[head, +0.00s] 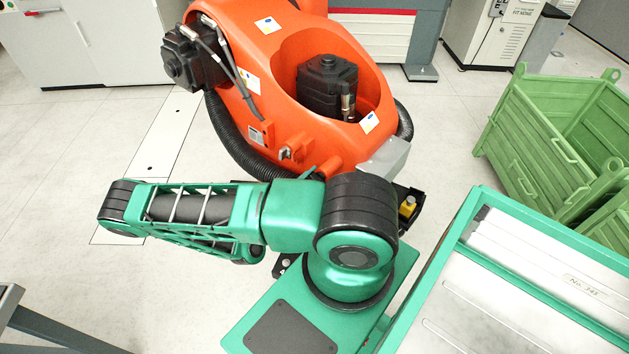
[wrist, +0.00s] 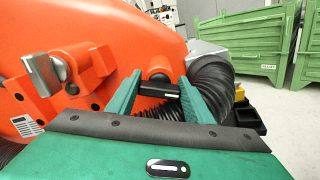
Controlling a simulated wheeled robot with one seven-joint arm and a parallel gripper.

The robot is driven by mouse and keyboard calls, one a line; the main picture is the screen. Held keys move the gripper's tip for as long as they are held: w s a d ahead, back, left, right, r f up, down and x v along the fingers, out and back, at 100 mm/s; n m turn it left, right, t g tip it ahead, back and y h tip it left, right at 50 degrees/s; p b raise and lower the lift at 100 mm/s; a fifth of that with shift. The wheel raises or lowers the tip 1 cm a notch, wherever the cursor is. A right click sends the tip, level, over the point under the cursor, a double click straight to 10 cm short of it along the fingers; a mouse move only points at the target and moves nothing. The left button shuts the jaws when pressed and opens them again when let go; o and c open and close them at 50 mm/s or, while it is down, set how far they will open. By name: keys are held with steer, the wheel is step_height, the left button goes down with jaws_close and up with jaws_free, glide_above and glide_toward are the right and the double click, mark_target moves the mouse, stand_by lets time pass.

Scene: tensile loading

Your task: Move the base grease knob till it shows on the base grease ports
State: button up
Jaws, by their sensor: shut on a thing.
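In the wrist view, the two green fingers of my gripper (wrist: 160,82) reach toward the side of a large orange robot base. Between them is a small black knob (wrist: 158,90), which looks like the base grease knob. The gripper is shut on it.
An orange block with a silver lever (wrist: 42,72) sits left of my fingers. A ribbed black hose (wrist: 212,85) runs close to the right finger. A yellow-and-black part (head: 407,206) lies low to the right. Green crates (head: 535,150) stand further right. Open floor (head: 90,140) lies left.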

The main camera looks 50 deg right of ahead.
steer(key=shift+d, duration=0.1)
stand_by(0.3)
steer(key=o, duration=1.1)
steer(key=shift+c, duration=0.2)
